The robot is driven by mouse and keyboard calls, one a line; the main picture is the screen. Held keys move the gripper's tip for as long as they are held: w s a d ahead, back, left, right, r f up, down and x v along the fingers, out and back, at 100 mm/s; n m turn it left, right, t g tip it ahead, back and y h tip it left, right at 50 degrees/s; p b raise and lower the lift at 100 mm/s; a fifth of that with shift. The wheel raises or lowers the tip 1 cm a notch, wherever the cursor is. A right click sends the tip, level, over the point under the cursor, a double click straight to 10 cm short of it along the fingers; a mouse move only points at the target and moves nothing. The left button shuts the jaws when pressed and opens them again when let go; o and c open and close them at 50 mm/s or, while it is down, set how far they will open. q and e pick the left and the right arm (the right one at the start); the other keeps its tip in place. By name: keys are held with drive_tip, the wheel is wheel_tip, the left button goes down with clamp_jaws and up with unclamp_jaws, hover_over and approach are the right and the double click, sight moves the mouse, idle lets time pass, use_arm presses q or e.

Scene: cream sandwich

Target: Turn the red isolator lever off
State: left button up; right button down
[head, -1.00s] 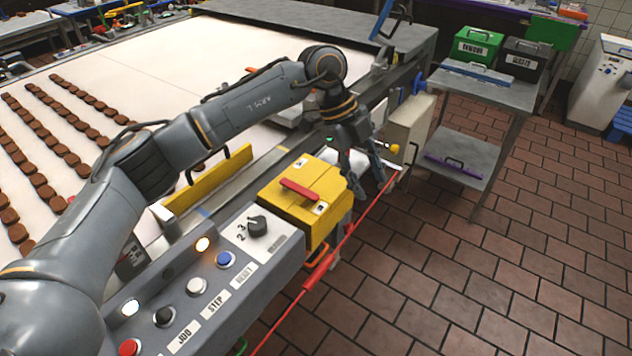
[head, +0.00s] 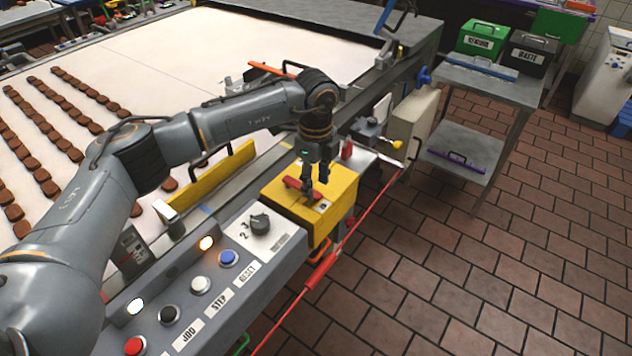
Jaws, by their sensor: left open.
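The red isolator lever (head: 292,184) lies on top of the yellow isolator box (head: 290,207), at the end of the grey control panel. It runs slantwise across the box top. My left gripper (head: 315,191) is open and points down just over the box top, at the lever's right part. One finger overlaps the lever in the picture and the other is to its right. I cannot tell whether the fingers touch the lever. The gripper hides part of the box top. My right gripper is not in view.
The grey panel (head: 270,277) carries a black selector knob (head: 260,224) and several buttons. A red cord (head: 360,222) runs along the machine's outer side. The white belt (head: 150,75) holds rows of brown biscuits. The tiled floor at right is clear beside a metal trolley (head: 480,85).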

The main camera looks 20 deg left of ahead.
use_arm(q)
drive_tip(key=shift+f, duration=1.05)
clamp_jaws()
